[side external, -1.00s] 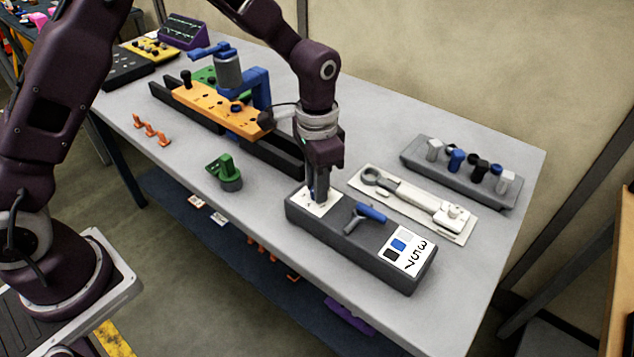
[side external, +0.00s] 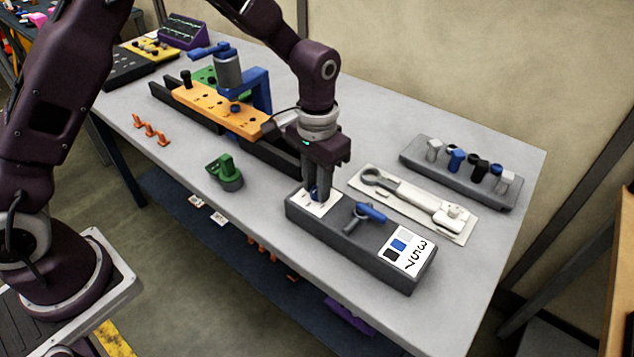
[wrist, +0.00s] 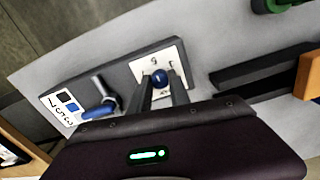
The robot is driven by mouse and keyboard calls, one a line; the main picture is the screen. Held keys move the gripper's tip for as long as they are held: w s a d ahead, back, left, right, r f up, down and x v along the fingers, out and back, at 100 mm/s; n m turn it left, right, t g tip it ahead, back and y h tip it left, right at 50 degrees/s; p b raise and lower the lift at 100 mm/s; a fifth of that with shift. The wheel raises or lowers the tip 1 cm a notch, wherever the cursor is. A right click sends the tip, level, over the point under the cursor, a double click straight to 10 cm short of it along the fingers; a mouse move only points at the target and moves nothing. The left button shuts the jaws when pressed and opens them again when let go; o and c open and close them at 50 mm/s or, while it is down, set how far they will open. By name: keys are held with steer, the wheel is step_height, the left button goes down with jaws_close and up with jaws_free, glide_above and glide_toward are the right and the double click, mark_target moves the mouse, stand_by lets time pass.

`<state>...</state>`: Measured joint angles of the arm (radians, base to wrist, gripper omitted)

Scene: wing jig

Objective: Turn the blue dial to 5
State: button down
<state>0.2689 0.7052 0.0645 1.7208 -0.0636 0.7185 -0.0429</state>
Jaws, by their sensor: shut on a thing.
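The blue dial (wrist: 160,79) sits on a white numbered plate (wrist: 144,68) at one end of a dark grey block (side external: 300,217). In the side view the dial (side external: 313,194) is mostly hidden between the fingers. My gripper (side external: 318,193) points down over the plate and is shut on the dial. In the wrist view the fingers of my gripper (wrist: 163,88) reach the dial from both sides. Some of the plate's markings show, but the dial's setting cannot be read.
A blue-handled lever (side external: 370,212) and a label card (side external: 404,249) with colour squares and digits are on the same block. A white tray with a wrench (side external: 417,203) and a grey rack (side external: 462,179) lie to the right. A green part (side external: 226,175) and an orange fixture (side external: 215,106) lie to the left.

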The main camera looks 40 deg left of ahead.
steer(key=shift+w+r, duration=0.1)
steer(key=c, duration=1.2)
jaws_free()
step_height(320, 180, up, 7)
steer(key=shift+r, duration=0.15)
steer(key=s+a+r+t, duration=0.3)
steer(key=s+a+r, duration=0.3)
steer(key=s+r, duration=0.65)
steer(key=s+a+n+t, duration=0.1)
steer(key=s+a+t, duration=0.1)
steer(key=s, duration=1.1)
steer(key=shift+a+t, duration=0.3)
steer(key=shift+a, duration=0.4)
